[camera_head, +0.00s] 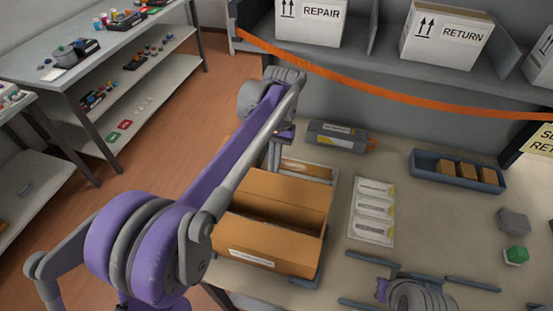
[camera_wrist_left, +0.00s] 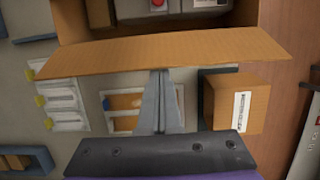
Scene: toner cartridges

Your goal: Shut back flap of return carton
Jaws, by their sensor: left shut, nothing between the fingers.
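The return carton (camera_head: 272,250) is an open brown cardboard box with a white label on its front. Its back flap (camera_head: 287,187) is open at the far side. In the left wrist view the flap (camera_wrist_left: 220,48) is a wide cardboard strip along the carton's open top. My left gripper (camera_head: 274,152) is shut and empty, pointing down behind the carton. In the left wrist view its fingertips (camera_wrist_left: 158,73) are at the flap's outer edge; I cannot tell whether they touch. Part of my right arm shows at the bottom of the head view; its fingers cannot be made out.
A grey toner cartridge (camera_head: 337,138) lies behind the carton. White label sheets (camera_head: 372,212) lie right of it. A blue tray (camera_head: 457,172) holds small boxes. A brown box (camera_wrist_left: 250,88) stands beside my left fingers. REPAIR (camera_head: 308,22) and RETURN (camera_head: 446,38) boxes sit on the shelf.

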